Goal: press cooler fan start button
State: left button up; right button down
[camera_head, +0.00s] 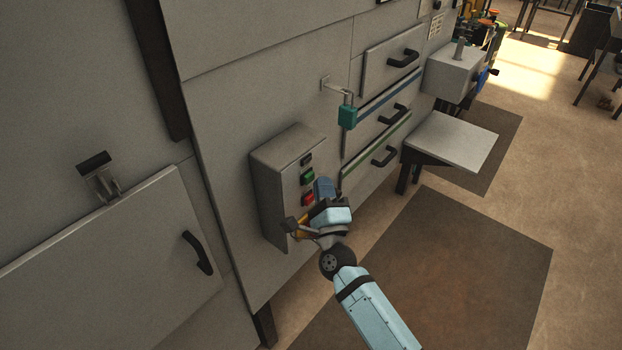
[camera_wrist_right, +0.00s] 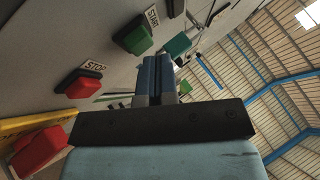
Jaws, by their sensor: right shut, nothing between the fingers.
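A grey control box (camera_head: 273,190) is fixed to the front of the large grey machine. On its face are a dark button (camera_head: 306,160) at the top, a green button (camera_head: 307,177) below it and a red button (camera_head: 308,199) lower down. In the right wrist view the green button (camera_wrist_right: 133,36) has a START label beside it and the red one (camera_wrist_right: 79,84) a STOP label. My right gripper (camera_head: 324,187) is shut and empty, in front of the box near the green and red buttons. I cannot tell if it touches anything. My left gripper is not in view.
Drawers with black handles and a grey shelf (camera_head: 455,138) stand further right. A dark mat (camera_head: 440,270) lies on open floor.

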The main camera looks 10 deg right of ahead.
jog(key=shift+w+a, duration=0.3)
jog(key=shift+w, duration=0.05)
dwell(0.8)
jog(key=shift+s+d, duration=0.55)
jog(key=shift+s, duration=0.15)
dwell(0.3)
jog(key=s+d, duration=0.1)
jog(key=s, duration=0.1)
jog(key=s+d+p, duration=0.1)
jog(key=s+d, duration=0.1)
dwell(0.4)
dwell(0.5)
jog(key=s+d+f+n+g+y+p, duration=0.1)
jog(key=s+f+n+g+p, duration=0.3)
jog(key=s+n, duration=0.7)
jog(key=s+f+n+g+y+p, duration=0.3)
jog(key=s+f+n+g, duration=0.5)
jog(key=s+f+n, duration=0.2)
jog(key=s+n, duration=0.2)
jog(key=n, duration=0.2)
jog(key=shift+d+p, duration=0.4)
